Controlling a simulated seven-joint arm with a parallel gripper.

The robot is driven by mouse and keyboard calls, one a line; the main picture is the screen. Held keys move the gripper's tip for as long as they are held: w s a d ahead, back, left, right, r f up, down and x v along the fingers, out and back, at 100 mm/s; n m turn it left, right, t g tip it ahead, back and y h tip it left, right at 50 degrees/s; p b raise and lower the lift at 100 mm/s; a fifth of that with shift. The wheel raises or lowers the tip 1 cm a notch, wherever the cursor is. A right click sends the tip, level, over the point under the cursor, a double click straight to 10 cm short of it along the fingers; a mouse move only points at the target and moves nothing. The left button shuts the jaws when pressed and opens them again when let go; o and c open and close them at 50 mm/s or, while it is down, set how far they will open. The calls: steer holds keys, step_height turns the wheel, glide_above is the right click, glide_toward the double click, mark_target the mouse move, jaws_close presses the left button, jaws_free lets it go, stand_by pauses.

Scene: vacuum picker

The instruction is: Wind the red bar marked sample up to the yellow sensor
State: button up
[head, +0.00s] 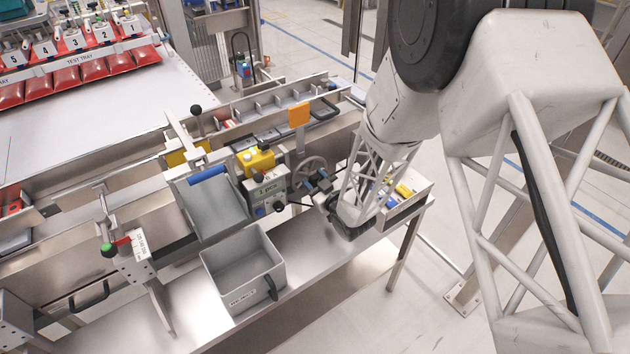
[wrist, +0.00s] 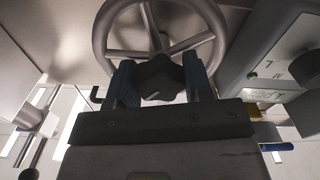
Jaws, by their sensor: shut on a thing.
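A grey spoked handwheel (head: 311,168) stands beside a grey box with a small display. In the wrist view the handwheel (wrist: 104,38) fills the top, and its dark lobed knob (wrist: 160,76) sits between my blue fingers. My gripper (wrist: 160,84) is shut on this knob; in the head view my gripper (head: 321,183) is at the wheel's lower side. A yellow block (head: 257,160) sits on top of the display box; I cannot tell if it is the sensor. A small red piece (head: 222,115) shows on the rails behind; its marking is unreadable, so I cannot confirm the sample bar.
A grey open bin (head: 243,290) stands on the steel bench, below a grey chute (head: 212,208). An orange plate (head: 299,114) stands up behind the wheel. A test tray (head: 85,66) with red packs is at upper left. A shallow box (head: 424,187) lies right of my gripper.

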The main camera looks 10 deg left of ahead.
steer(key=shift+m, duration=0.8)
steer(key=o, duration=0.9)
steer(key=shift+s+d, duration=0.1)
steer(key=shift+v, duration=3.8)
steer(key=shift+r, duration=0.1)
